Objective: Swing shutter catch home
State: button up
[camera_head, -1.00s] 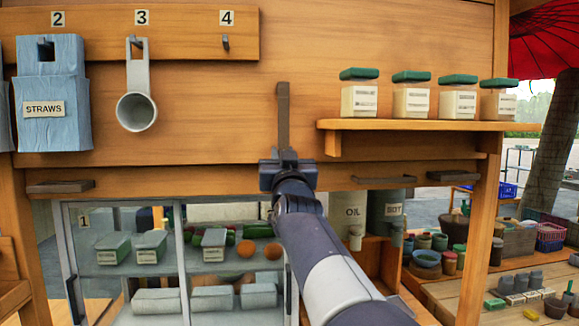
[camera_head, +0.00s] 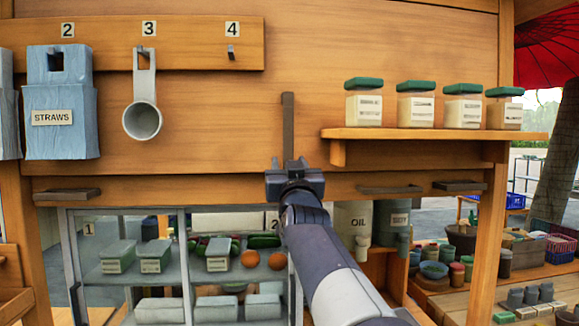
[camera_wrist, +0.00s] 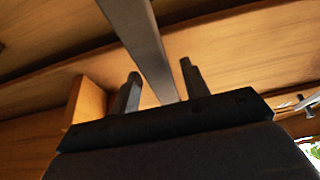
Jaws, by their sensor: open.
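The shutter catch appears to be the dark, narrow bar (camera_head: 288,125) standing upright on the wooden panel, left of the jar shelf. In the wrist view it is a grey bar (camera_wrist: 140,40) running down between my fingers. My gripper (camera_head: 295,172) is at the bar's lower end, which it hides. In the wrist view my gripper (camera_wrist: 160,88) is open, with one finger on each side of the bar. I cannot tell whether either finger touches it.
Similar dark bars lie level at left (camera_head: 67,194), right of my gripper (camera_head: 390,189) and far right (camera_head: 459,185). A shelf (camera_head: 430,134) with several jars juts out at right. A glazed cabinet (camera_head: 182,265) stands below.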

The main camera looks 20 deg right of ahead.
jog(key=b+v, duration=0.3)
jog(key=v, duration=0.7)
jog(key=shift+s, duration=0.25)
jog(key=shift+f, duration=0.1)
jog(key=shift+m, duration=0.6)
jog(key=p+x, duration=0.1)
jog(key=x, duration=0.2)
jog(key=a+p+x, duration=0.1)
jog(key=p+x, duration=0.1)
jog(key=x, duration=0.2)
jog(key=p+x, duration=0.1)
jog(key=x, duration=0.2)
jog(key=shift+w+a+r+p, duration=0.2)
jog(key=shift+w+r+p, duration=0.1)
jog(key=shift+w, duration=0.25)
jog(key=shift+d+f+h, duration=0.1)
jog(key=shift+d+h, duration=0.1)
jog(key=shift+h, duration=0.2)
jog(key=shift+a, duration=0.1)
